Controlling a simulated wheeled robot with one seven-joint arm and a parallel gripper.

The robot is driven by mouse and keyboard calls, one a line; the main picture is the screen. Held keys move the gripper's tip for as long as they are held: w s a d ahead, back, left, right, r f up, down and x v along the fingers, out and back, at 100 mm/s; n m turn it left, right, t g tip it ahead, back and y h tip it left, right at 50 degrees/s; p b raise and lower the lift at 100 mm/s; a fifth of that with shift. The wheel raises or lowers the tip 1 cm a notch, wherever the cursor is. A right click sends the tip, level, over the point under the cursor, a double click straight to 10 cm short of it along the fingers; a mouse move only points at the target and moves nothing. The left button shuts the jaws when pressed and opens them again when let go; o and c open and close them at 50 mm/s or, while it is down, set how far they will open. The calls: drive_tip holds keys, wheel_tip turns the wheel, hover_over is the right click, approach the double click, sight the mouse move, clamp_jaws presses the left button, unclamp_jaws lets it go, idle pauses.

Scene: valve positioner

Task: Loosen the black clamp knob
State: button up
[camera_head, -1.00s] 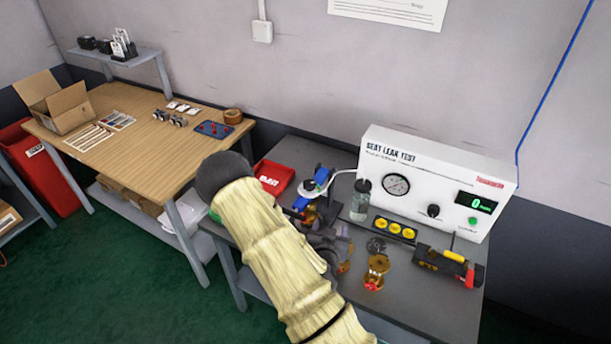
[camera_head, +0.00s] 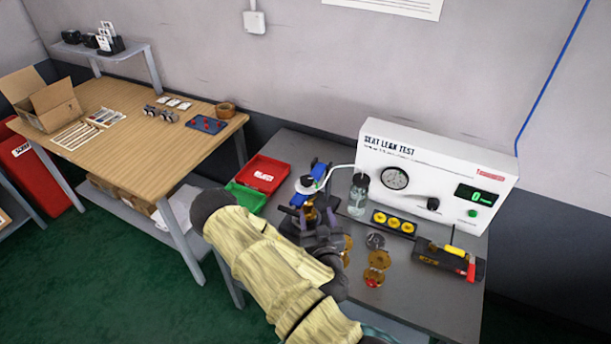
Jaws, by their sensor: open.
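The clamp area with a brass valve body (camera_head: 310,211) and a blue-handled part (camera_head: 320,172) above it stands at the left of the grey bench. The black clamp knob cannot be picked out; dark parts and my arm crowd and partly cover that spot. My gripper (camera_head: 317,226) shows as dark fingers just in front of the brass valve body, partly hidden behind my sleeved arm. It is open, with nothing seen held in it. Whether it touches the clamp cannot be told.
The white seat leak test box (camera_head: 430,170) stands at the back of the bench. A glass bottle (camera_head: 359,195), loose brass parts (camera_head: 377,262) and a black block (camera_head: 440,262) lie right of the clamp. Red (camera_head: 262,175) and green (camera_head: 246,197) bins are left.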

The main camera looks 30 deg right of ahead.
sight(306, 175)
drive_tip(key=x, duration=0.8)
drive_tip(key=p+x, duration=0.1)
drive_tip(key=x, duration=0.8)
drive_tip(key=shift+w+a+r, duration=0.1)
drive_tip(key=shift+w+a, duration=0.05)
drive_tip(key=shift+a, duration=0.05)
drive_tip(key=c, duration=1)
drive_tip(key=shift+o, duration=0.2)
